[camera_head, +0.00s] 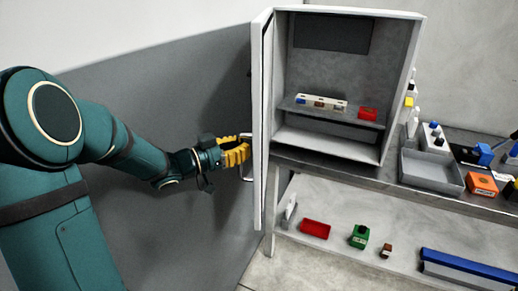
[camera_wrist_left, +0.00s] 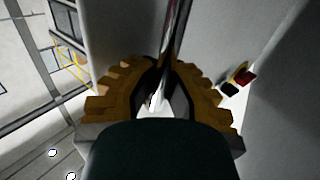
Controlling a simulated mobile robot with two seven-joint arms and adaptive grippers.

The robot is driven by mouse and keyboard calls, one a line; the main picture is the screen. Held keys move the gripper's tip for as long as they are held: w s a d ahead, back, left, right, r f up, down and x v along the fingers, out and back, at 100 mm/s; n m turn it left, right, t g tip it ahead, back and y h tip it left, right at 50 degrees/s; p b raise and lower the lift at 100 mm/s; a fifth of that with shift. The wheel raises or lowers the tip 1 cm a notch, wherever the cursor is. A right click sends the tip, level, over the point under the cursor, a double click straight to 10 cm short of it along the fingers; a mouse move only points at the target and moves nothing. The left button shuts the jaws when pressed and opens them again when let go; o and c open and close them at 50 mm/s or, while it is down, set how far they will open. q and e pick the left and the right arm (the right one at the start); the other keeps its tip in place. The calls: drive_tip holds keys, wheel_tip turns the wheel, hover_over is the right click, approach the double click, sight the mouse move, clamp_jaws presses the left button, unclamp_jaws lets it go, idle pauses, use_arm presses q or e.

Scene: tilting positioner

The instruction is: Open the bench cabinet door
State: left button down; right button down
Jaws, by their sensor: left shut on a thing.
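The bench cabinet (camera_head: 400,95) stands on the bench, and its inside is in plain view. Its door (camera_head: 262,120) is swung wide open to the left and shows nearly edge-on in the head view. My left gripper (camera_head: 246,153) is at the door's outer face, shut on the door handle (camera_head: 247,173). In the left wrist view the yellow fingers (camera_wrist_left: 160,95) close around the metal handle bar (camera_wrist_left: 174,30). The fingers hide part of the handle. My right gripper is not in view.
Inside the cabinet a shelf (camera_head: 290,103) holds a white strip and a red bin (camera_head: 368,113). A grey tray (camera_head: 430,171) and an orange box (camera_head: 482,185) are on the bench to the right. The lower shelf holds a red tray (camera_head: 315,229) and a green box (camera_head: 359,237).

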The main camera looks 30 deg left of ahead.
sight(257, 108)
use_arm(q)
drive_tip(key=shift+s+a, duration=0.2)
drive_tip(key=shift+a, duration=0.2)
drive_tip(key=shift+f, duration=0.1)
drive_tip(key=c, duration=1)
unclamp_jaws()
drive_tip(key=shift+s, duration=0.15)
drive_tip(key=shift+r, duration=0.35)
wheel_tip(257, 108, up, 10)
drive_tip(key=shift+f, duration=0.25)
